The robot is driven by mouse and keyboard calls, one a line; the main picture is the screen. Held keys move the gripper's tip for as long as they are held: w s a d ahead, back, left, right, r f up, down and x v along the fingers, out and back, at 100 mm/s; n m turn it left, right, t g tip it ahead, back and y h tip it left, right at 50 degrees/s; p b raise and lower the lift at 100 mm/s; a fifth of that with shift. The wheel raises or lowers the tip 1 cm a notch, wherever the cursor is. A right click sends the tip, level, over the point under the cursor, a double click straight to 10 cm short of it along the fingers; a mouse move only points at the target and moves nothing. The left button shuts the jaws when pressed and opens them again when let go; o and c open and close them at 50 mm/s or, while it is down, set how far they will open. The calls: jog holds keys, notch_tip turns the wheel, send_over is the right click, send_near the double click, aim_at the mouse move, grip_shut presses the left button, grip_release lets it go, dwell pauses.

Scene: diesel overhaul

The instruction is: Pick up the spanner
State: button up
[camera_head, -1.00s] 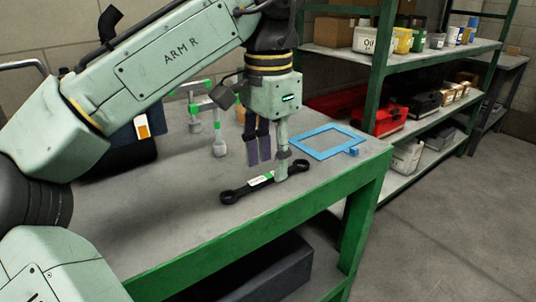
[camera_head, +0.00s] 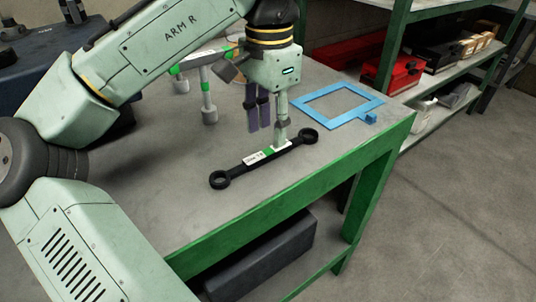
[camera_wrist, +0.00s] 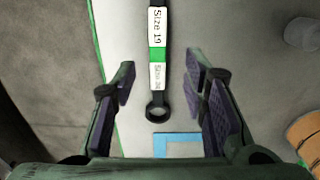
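The black spanner (camera_head: 240,170) lies flat on the grey bench top near its front edge, with a ring at each end and a white and green label along its shaft. In the wrist view the spanner (camera_wrist: 157,85) runs down the middle between my fingers, its label reads "Size 19", and one ring points toward my palm. My gripper (camera_head: 268,138) hangs downward over the right half of the spanner. In the wrist view my gripper (camera_wrist: 160,88) is open, with a gap on each side of the shaft. I cannot tell the exact height of the fingertips.
A blue square frame (camera_head: 373,103) lies on the bench right of my gripper. A grey and green stand (camera_head: 208,100) is behind to the left. An orange round object (camera_wrist: 305,133) shows in the wrist view. Green shelving (camera_head: 400,45) stands at the right. The bench front is clear.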

aim_at(271, 150)
notch_tip(271, 150, down, 4)
jog(key=shift+d+f, duration=0.15)
jog(key=shift+f, duration=0.1)
grip_shut()
dwell(0.5)
dwell(0.4)
